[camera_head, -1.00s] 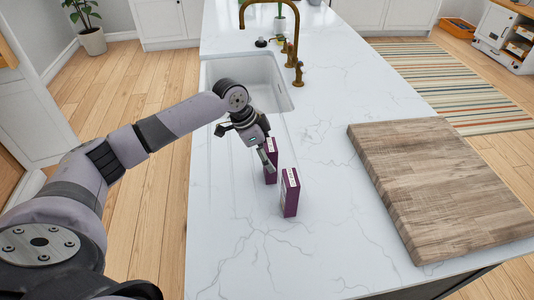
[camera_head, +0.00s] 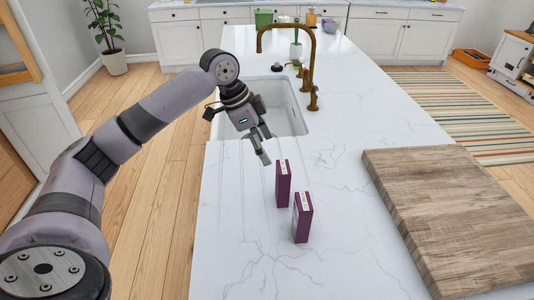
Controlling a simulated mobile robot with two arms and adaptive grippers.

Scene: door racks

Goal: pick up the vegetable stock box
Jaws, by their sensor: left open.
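Two upright purple boxes stand on the white marble counter, a nearer box (camera_head: 303,218) and a farther box (camera_head: 282,184) just behind it to the left. Their labels are too small to read, so I cannot tell which is the vegetable stock box. My left gripper (camera_head: 261,147) is open and empty, above the counter by the sink's near edge. It is up and to the left of the farther box and apart from both boxes. My right gripper is not in view.
A thick wooden board (camera_head: 450,205) lies on the counter to the right. A white sink (camera_head: 290,113) with a brass faucet (camera_head: 312,65) is behind the boxes.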

